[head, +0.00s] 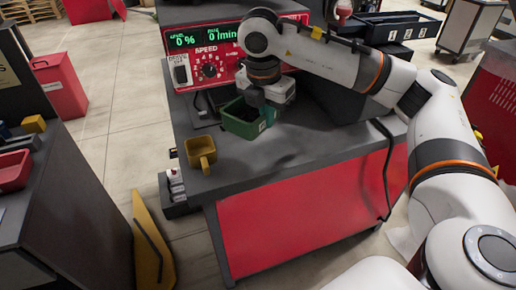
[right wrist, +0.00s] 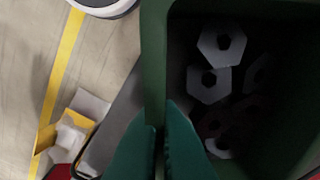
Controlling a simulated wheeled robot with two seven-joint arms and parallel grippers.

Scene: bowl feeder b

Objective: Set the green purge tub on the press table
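The green purge tub (head: 245,120) is upright at the left part of the grey press table (head: 290,165), in front of the red control box. My right gripper (head: 254,96) reaches down to the tub's rim from above. In the right wrist view the two fingers (right wrist: 163,143) are close together on the wall of the tub (right wrist: 154,60), shut on it. Several grey hex nuts lie inside the tub. I cannot tell whether its base touches the tabletop. My left gripper is not in view.
A yellow mug-like holder (head: 201,153) stands at the table's left edge, near the tub. The red control box (head: 207,55) with green displays is behind. The front of the tabletop is clear. A black cable (head: 387,165) hangs at the right.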

